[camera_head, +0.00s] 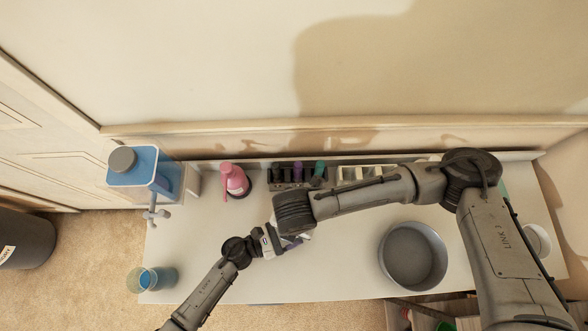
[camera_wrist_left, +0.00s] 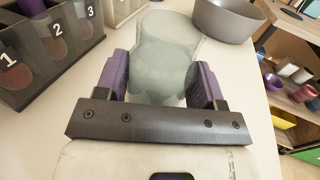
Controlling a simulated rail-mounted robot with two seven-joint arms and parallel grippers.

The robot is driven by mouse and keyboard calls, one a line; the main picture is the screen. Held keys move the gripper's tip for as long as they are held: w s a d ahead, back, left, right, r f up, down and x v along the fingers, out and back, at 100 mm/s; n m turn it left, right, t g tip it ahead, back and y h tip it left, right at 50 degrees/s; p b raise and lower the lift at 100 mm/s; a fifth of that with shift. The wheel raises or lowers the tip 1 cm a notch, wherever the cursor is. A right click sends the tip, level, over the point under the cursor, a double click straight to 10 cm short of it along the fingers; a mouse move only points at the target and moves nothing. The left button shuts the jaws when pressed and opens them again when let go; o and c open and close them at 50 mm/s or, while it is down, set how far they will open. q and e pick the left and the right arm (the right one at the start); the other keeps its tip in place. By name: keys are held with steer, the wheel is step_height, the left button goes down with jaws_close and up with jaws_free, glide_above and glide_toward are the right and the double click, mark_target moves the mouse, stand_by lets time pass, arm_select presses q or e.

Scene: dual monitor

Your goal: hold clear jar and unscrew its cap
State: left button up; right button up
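The clear jar (camera_wrist_left: 163,62) is a pale, see-through round vessel between the two purple fingers of my left gripper (camera_wrist_left: 160,82) in the left wrist view. It fills the gap, and the fingers look closed on its sides. In the head view my left gripper (camera_head: 284,241) is at the front middle of the white table, under the end of my right arm. That arm end hides most of the jar. My right gripper is hidden beneath its own wrist in the head view, and it does not show in the left wrist view. I cannot make out the cap.
A grey round pan (camera_head: 412,284) stands to the right. A rack of numbered compartments (camera_wrist_left: 50,50), a pink bottle (camera_head: 235,181) and a blue dispenser with a tap (camera_head: 146,172) line the back. The table's middle left is clear.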

arm_select(q)
steer(key=o, duration=0.5)
steer(key=shift+o, duration=0.2)
steer(key=shift+a, duration=0.1)
